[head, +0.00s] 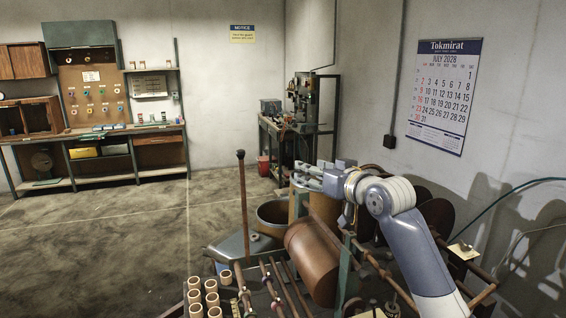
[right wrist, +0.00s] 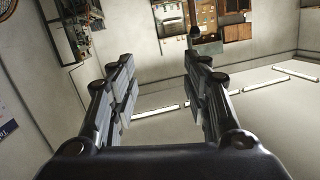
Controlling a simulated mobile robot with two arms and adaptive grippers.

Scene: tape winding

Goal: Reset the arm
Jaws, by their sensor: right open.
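My right arm (head: 412,235) comes in from the lower right of the head view, raised and bent at the wrist. Its gripper (head: 318,176) points left above the winding machine. In the right wrist view the gripper (right wrist: 160,82) has its two fingers wide apart, with nothing between them. My left gripper is not in the head view.
Below my right gripper stands a machine with a large brown roll (head: 314,255), an upright lever (head: 243,205) and several small tan rolls (head: 211,288). A workbench (head: 150,128) stands far left. A wall calendar (head: 443,97) hangs at right. Open floor (head: 95,235) lies at left.

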